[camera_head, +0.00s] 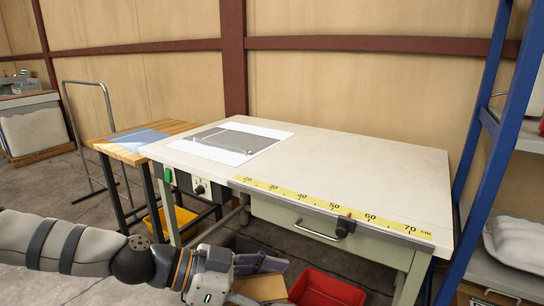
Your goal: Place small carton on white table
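The white table (370,165) fills the middle of the head view. Its right half is bare. My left gripper (262,266) is low in front of the table, below its top, at the end of the arm coming in from the left. A tan, cardboard-coloured piece (262,288) shows right beside and below the fingers; it may be the small carton, but most of it is hidden. I cannot tell whether the fingers grip it. My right gripper is not in view.
A grey flat item (236,138) lies on a white sheet at the table's left. A yellow ruler strip (335,207) runs along the front edge. A red bin (328,289) stands below. A blue-framed shelf (490,120) is close on the right; a wooden side table (170,127) adjoins left.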

